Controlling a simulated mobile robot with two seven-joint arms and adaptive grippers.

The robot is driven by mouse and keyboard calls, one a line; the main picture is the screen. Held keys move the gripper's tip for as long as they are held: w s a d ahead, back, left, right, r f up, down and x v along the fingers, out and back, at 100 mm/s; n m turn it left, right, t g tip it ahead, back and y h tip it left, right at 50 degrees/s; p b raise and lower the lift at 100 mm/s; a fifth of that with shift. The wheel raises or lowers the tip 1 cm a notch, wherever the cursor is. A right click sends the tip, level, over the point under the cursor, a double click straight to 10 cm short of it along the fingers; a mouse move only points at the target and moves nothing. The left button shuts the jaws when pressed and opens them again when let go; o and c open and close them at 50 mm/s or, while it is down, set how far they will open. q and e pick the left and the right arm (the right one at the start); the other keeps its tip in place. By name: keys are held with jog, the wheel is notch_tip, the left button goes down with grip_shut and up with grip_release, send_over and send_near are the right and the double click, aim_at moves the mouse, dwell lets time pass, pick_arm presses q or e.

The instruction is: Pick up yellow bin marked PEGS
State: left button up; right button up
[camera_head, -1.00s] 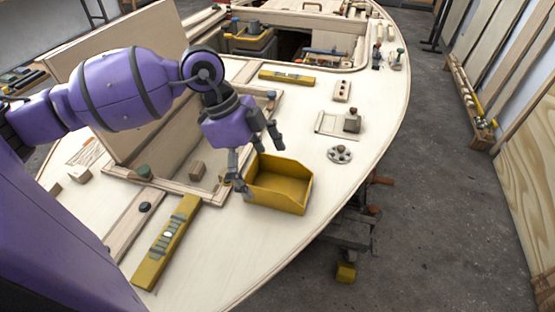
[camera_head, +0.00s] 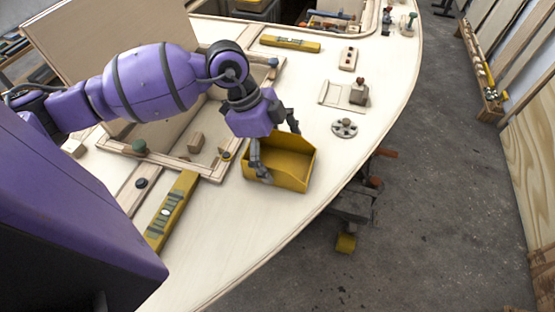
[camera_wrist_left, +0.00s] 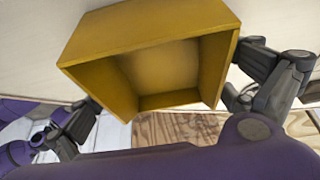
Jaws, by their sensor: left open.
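The yellow bin (camera_head: 290,172) sits on the pale plywood deck near its curved right edge, open and empty as far as I can see. No PEGS marking is visible on it. My left gripper (camera_head: 278,150) is open over the bin, with one finger in front of the near left side and the other at the far side. In the left wrist view the bin (camera_wrist_left: 150,45) fills the upper middle, with the fingers of my gripper (camera_wrist_left: 160,105) apart on either side. I cannot tell if they touch it.
A yellow level (camera_head: 172,212) lies left of the bin, and another level (camera_head: 290,43) lies farther back. A round grey disc (camera_head: 344,128) and a wooden block on a plate (camera_head: 358,93) are to the right. A framed opening with a small block (camera_head: 196,142) is at the left.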

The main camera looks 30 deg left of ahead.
pick_arm(q)
jog(key=c, duration=1)
jog(key=shift+c, duration=0.4)
jog(key=shift+r, duration=0.1)
